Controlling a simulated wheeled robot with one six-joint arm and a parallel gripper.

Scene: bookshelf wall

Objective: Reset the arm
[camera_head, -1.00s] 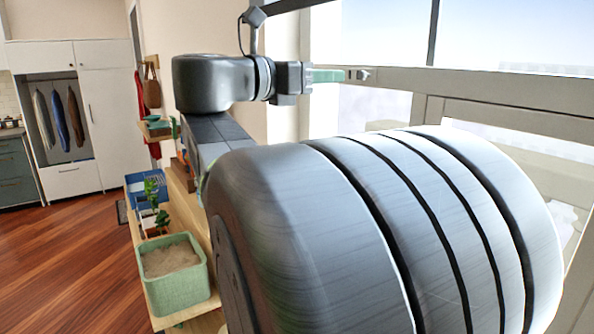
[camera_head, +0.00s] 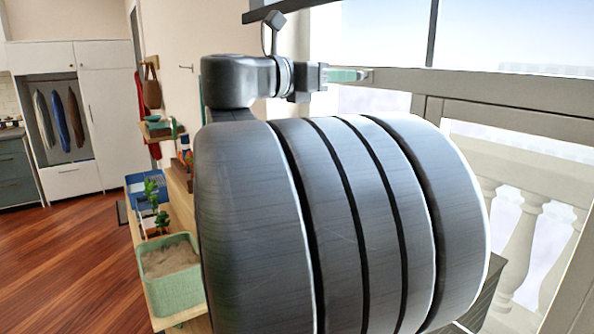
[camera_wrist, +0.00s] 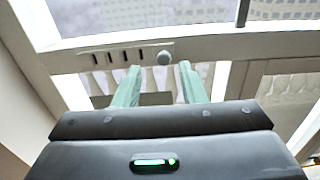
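My gripper (camera_wrist: 158,88) shows in the wrist view with its two green fingers apart and nothing between them. Behind the fingers are the pale window frame and a balustrade. In the head view my gripper (camera_head: 350,75) is at the upper middle, in front of the window, with one green finger side visible. My arm's large dark links fill the middle of the head view and hide part of the shelf and window.
A white wardrobe (camera_head: 104,110) with hanging clothes is further back. The wooden floor (camera_head: 75,265) at left is clear. The window frame (camera_head: 500,95) is close on the right.

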